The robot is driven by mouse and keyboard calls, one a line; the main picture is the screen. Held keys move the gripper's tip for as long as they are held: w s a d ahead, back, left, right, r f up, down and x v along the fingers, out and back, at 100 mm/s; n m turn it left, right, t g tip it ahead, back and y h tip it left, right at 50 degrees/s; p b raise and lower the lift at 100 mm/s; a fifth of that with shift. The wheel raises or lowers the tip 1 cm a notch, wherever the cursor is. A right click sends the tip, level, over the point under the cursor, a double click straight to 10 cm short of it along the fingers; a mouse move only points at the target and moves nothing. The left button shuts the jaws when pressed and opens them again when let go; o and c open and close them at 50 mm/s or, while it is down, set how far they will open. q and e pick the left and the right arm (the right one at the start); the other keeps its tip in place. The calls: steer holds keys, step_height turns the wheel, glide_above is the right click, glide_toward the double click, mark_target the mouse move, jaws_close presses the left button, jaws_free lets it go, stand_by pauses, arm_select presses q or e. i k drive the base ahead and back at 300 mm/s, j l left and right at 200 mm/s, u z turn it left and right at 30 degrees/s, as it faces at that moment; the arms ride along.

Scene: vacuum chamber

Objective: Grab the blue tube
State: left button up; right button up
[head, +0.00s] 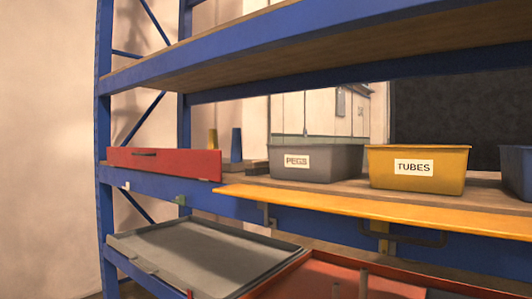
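A blue tube (236,145) stands upright on the middle shelf, behind the right end of a red panel with a dark handle (165,162). Neither of my grippers shows in the head view.
A grey bin labelled "PEGS" (316,176) stands between the blue tube and the yellow bin. A yellow ledge (375,208) juts out along the shelf front. Below are a grey tray (205,262) and a red tray (335,277). A blue upright (104,120) bounds the left.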

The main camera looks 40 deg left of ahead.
mark_target(236, 151)
steer(key=i+j+z, duration=0.2)
steer(key=j, duration=0.35)
steer(key=j+z, duration=0.2)
steer(key=j, duration=0.35)
steer(key=j+z, duration=0.15)
steer(key=j, duration=1)
steer(key=i, duration=0.05)
